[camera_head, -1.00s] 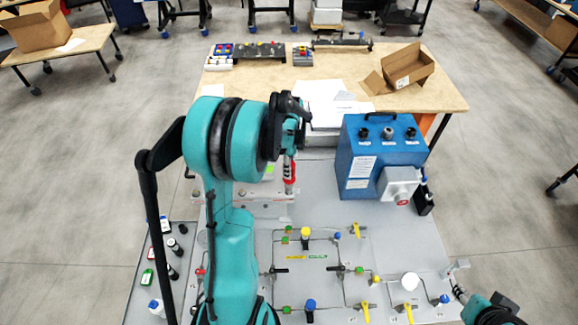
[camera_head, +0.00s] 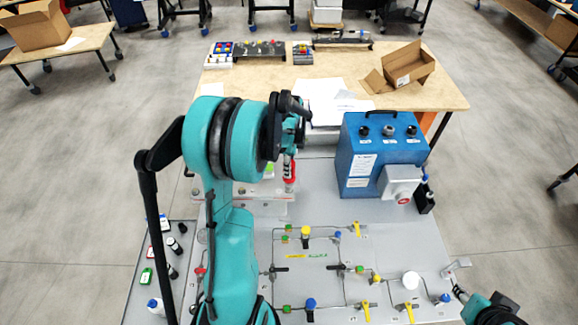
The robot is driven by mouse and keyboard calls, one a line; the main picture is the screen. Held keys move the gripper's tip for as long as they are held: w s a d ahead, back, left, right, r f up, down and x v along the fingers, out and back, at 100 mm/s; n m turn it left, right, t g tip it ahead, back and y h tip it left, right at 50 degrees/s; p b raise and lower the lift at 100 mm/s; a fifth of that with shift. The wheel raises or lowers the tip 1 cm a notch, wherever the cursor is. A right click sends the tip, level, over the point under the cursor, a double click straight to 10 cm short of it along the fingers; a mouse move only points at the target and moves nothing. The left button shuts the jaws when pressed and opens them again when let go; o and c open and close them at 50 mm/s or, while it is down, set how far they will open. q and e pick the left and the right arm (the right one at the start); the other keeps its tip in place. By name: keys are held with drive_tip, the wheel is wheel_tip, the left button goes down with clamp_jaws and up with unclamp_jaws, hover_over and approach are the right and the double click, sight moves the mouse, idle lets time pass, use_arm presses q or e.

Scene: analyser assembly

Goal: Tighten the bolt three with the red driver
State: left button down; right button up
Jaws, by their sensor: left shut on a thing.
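The red driver (camera_head: 289,172) stands about upright over the pale fixture plate (camera_head: 272,206) left of the blue box. My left gripper (camera_head: 291,151) is shut on the driver's upper part, and its fingers are largely hidden by my teal arm. The driver's lower end points down at the plate; I cannot tell whether it touches a bolt. Small bolt heads on the plate are too small to tell apart, and bolt three cannot be picked out. My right gripper (camera_head: 459,292) is at the lower right, apart from the driver, too small to read its fingers.
A blue box (camera_head: 380,155) with knobs and a grey red-buttoned unit (camera_head: 400,184) stands right of the driver. Pipework with coloured valves (camera_head: 306,232) covers the near panel. Bottles stand on a side tray (camera_head: 150,254) at left. An open carton (camera_head: 403,66) lies on the far table.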

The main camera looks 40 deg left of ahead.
use_arm(q)
drive_tip(key=shift+f+b, duration=0.85)
drive_tip(key=shift+f, duration=0.1)
idle(0.9)
drive_tip(key=c, duration=1.8)
unclamp_jaws()
clamp_jaws()
drive_tip(key=m+b, duration=0.1)
drive_tip(key=m, duration=0.1)
drive_tip(key=shift+f+m, duration=0.1)
drive_tip(key=shift+m, duration=0.3)
drive_tip(key=m, duration=0.3)
drive_tip(key=shift+m+b, duration=0.3)
drive_tip(key=shift+b, duration=0.1)
drive_tip(key=m, duration=0.3)
drive_tip(key=shift+b, duration=0.35)
drive_tip(key=m, duration=0.2)
drive_tip(key=shift+m, duration=0.4)
drive_tip(key=o, duration=0.6)
unclamp_jaws()
